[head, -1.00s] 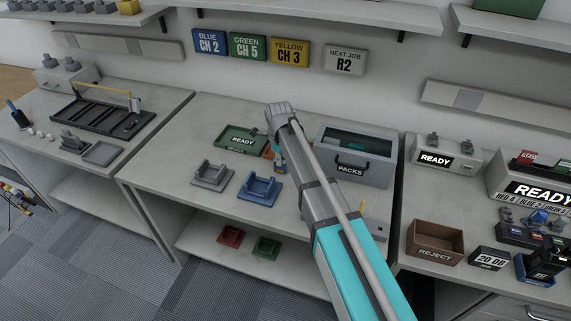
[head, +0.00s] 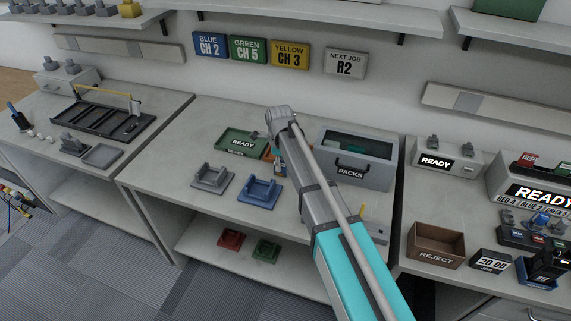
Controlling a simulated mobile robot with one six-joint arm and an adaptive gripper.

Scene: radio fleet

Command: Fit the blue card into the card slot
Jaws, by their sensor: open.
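My gripper (head: 278,157) is low over the middle table, beside the green READY tray (head: 224,142). My own arm hides much of it. Its jaws look open, and I see nothing clearly held between them. A small orange patch and a small blue patch show close to it, too small to identify. I cannot single out the blue card or the card slot with certainty. A black rack (head: 520,238) with small coloured pieces stands on the right table, in front of the large READY unit (head: 503,181).
A grey cradle (head: 212,181) and a blue cradle (head: 259,192) stand at the table's front. The grey PACKS bin (head: 352,172) is right of my arm. A brown REJECT box (head: 436,243) is on the right table. A red cradle (head: 231,239) and a green cradle (head: 266,249) sit below.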

